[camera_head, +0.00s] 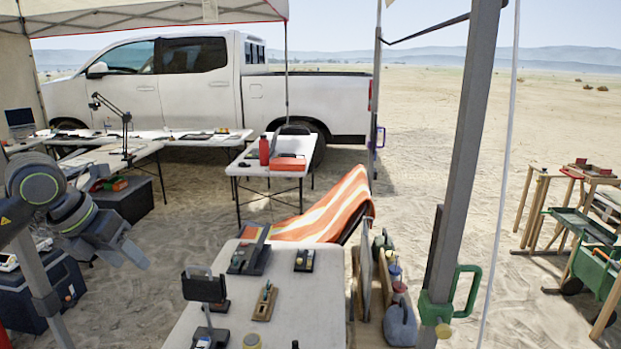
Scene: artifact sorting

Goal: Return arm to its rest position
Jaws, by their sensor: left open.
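My left gripper (134,262) hangs at the left of the head view, at the end of my grey arm with green rings. Its fingers point down and to the right and are apart, with nothing seen between them. It is in the air, left of the white table (330,300) and clear of it. On that table lie a dark tray-like block (249,258), a small dark holder (304,260) and a tan board with a small tool-like object (265,303). My right gripper is out of view.
A dark upright stand (204,288) is on the table's left side. Jugs and bottles (400,325) stand at its right edge, near a grey tent pole (465,150). A striped deck chair (325,212) is behind. A dark blue cooler (65,280) sits below my left arm.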

